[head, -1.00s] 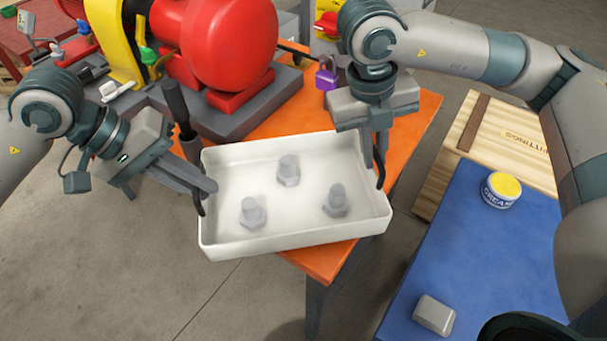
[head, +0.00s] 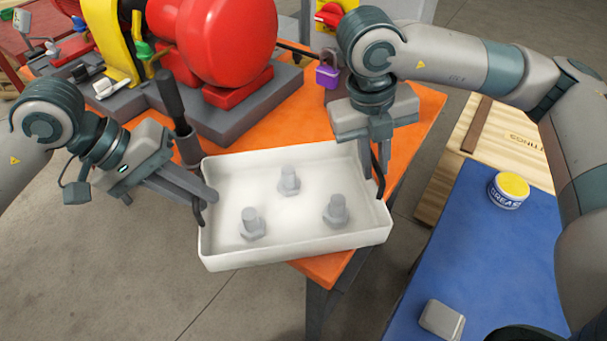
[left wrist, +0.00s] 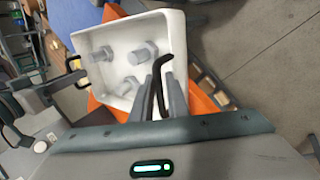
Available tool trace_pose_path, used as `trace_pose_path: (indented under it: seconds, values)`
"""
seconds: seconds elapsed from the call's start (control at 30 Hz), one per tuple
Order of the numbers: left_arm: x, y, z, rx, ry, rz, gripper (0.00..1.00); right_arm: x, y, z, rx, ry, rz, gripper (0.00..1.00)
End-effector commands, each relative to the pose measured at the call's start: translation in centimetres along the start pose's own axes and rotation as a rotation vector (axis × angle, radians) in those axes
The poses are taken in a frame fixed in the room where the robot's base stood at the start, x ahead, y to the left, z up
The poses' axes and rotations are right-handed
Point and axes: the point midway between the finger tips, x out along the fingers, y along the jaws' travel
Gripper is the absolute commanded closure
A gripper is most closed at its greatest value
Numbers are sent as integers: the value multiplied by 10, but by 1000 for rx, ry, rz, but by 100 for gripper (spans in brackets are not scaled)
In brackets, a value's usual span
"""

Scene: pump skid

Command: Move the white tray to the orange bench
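The white tray (head: 300,252) is a shallow rectangular box with several grey hex bolts (head: 289,181) standing upright inside it. It hangs over the front part of the orange bench (head: 412,128), its front side past the bench edge; I cannot tell whether it touches the top. My left gripper (head: 207,200) is shut on the dark handle at the tray's left end. In the left wrist view, its fingers (left wrist: 158,95) close around that handle beside the tray (left wrist: 95,40). My right gripper (head: 377,172) is at the right end handle, fingers apparently shut on it.
A red pump (head: 225,45) on a grey base fills the back of the bench. A dark upright handle (head: 170,95) stands close behind the tray's left corner. A purple padlock (head: 327,76) is behind. At right are a blue surface (head: 480,265) with a grease tin (head: 508,190) and grey block (head: 442,320).

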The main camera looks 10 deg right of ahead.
Motion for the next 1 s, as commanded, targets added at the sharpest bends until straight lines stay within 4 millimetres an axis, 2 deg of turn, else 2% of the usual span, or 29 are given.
trace_pose_path:
  seconds: [0.37,0.53,0.77,1.0]
  values:
    - [0,0,0,-1,-3,-2,72,-1,1,0,0,-1,3,72]
    - [-8,0,0,-1,0,-2,72,-1,1,0,-1,-1,3,72]
    - [-38,1,-1,0,4,0,72,-1,1,0,-1,-1,4,72]
    - [-81,2,-1,0,5,1,72,-1,1,0,-1,-1,4,72]
